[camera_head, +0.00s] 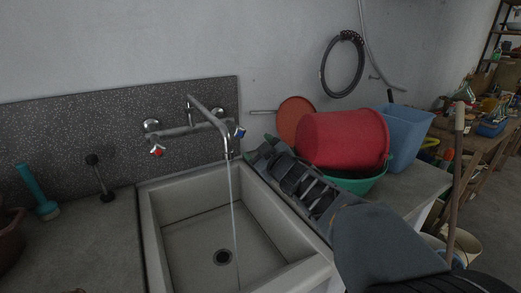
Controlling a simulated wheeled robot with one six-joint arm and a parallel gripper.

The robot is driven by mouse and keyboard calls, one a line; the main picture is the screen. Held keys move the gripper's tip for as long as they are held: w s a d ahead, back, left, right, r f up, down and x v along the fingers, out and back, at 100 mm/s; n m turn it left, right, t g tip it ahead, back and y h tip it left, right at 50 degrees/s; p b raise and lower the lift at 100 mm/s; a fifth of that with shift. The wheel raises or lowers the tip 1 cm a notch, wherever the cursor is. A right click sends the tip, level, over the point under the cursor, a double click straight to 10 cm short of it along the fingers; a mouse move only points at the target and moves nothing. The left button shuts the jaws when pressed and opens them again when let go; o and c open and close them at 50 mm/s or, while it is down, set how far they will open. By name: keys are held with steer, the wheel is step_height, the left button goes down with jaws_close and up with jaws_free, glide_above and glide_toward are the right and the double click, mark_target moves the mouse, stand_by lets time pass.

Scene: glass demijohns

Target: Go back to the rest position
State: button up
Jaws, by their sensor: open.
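My arm reaches in from the lower right, over the right rim of the sink. The arm hides part of the counter and the lower part of the bucket group.
Water runs from the tap (209,121) into the stone sink (152,232). A red bucket (343,138) lies in a green basin (356,184) beside a blue container (406,138). A wooden handle (455,170) stands at right. A teal plunger-like tool (37,192) is at left.

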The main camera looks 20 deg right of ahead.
steer(key=s+d+f+m+g+h+p, duration=0.1)
steer(key=s+d+f+m+g+h, duration=0.25)
steer(key=f, duration=0.25)
steer(key=s+d+f+m+g+h, duration=0.3)
steer(key=f+m+g, duration=0.1)
steer(key=f, duration=0.1)
steer(key=s+a+f+g+y+p, duration=0.1)
steer(key=s+a+g, duration=0.2)
steer(key=s, duration=0.4)
steer(key=s+a+f+m+g+y+p, duration=0.1)
steer(key=s+a+f+g+p, duration=0.1)
steer(key=s, duration=0.5)
steer(key=shift+a+f+g+p, duration=0.3)
steer(key=shift+a+g, duration=0.55)
steer(key=shift+a, duration=0.25)
steer(key=shift+o, duration=0.4)
steer(key=shift+s+a+r+y+p, duration=0.6)
steer(key=shift+s+a+r, duration=0.2)
steer(key=shift+a, duration=0.15)
steer(key=shift+a+r, duration=0.15)
steer(key=shift+r, duration=0.1)
steer(key=shift+w, duration=0.1)
steer(key=shift+c, duration=0.3)
